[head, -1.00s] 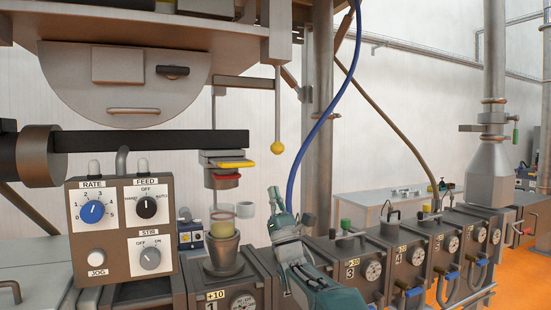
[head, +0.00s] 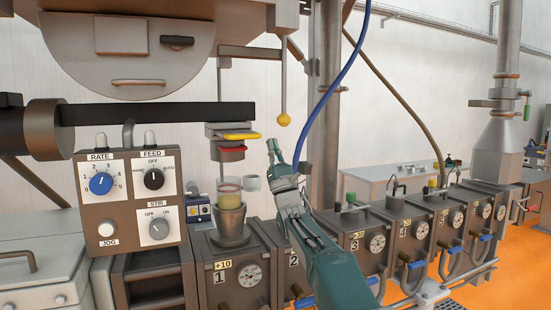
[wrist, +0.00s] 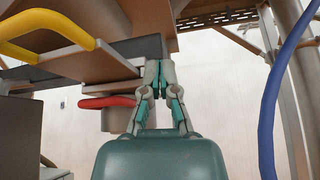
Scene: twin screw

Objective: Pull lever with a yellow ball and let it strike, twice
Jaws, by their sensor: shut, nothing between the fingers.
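The yellow ball (head: 284,120) hangs at the lower end of a thin grey lever rod (head: 284,80) in the head view. The rod comes down from a block on the overhead frame. My gripper (head: 271,144) is below the ball and a little to its left, apart from it in the picture. It points upward, and its fingers are shut with nothing between them. In the wrist view my gripper (wrist: 158,64) also shows shut and empty, in front of the overhead machinery. The ball cannot be made out in the wrist view.
A yellow handle (head: 242,136) and a red ring (head: 230,150) sit left of my gripper, above a cup (head: 231,215). A blue hose (head: 328,95) and a post stand close on the right. The control box (head: 128,200) is at the left.

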